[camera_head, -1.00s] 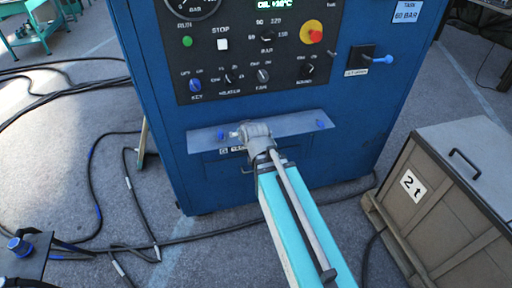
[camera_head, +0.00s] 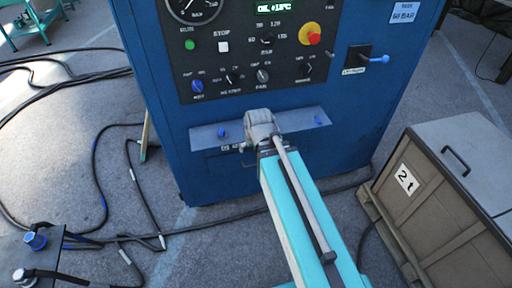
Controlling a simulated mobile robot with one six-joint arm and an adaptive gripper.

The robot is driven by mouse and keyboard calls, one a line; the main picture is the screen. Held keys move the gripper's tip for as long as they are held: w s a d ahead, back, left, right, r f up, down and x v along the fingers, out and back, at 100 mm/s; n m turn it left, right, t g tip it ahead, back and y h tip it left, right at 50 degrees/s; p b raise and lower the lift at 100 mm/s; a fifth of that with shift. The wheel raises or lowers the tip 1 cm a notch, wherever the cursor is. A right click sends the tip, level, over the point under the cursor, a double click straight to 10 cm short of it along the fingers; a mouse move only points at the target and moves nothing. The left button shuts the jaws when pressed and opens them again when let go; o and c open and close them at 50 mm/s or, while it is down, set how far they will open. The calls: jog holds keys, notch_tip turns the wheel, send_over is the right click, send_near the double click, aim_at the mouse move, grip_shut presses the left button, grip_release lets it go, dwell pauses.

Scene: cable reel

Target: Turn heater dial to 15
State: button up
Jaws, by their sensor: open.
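The blue cabinet (camera_head: 172,125) carries a black control panel (camera_head: 205,60). The small dark knob (camera_head: 231,78) above a blurred label that seems to read HEATER is in the panel's lower row, between a blue key knob (camera_head: 197,86) and another dark knob (camera_head: 263,75). Its scale and pointer are too small to read. My turquoise arm reaches up from the bottom edge to a grey joint in front of the metal shelf strip, below the panel. My gripper cannot be made out; the joint seems to hide it. Nothing of mine visibly touches the knob.
The metal shelf strip (camera_head: 300,121) sticks out below the panel. A red emergency button (camera_head: 311,37) and a blue-handled lever (camera_head: 377,59) are right of the knobs. A wooden crate (camera_head: 430,205) stands at right. Black hoses (camera_head: 100,165) lie on the floor at left.

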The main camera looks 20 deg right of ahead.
jog(key=s+g, duration=0.1)
jog(key=s+r+g+p, duration=0.1)
jog(key=s, duration=0.1)
jog(key=shift+s+d+r, duration=0.1)
jog(key=shift+s+d, duration=0.05)
jog(key=shift+d, duration=0.05)
jog(key=shift+s, duration=0.1)
dwell(0.3)
jog(key=s+g, duration=0.2)
jog(key=s, duration=0.1)
jog(key=shift+s+d+p, duration=0.1)
jog(key=shift+d+p, duration=0.1)
jog(key=shift+p, duration=0.1)
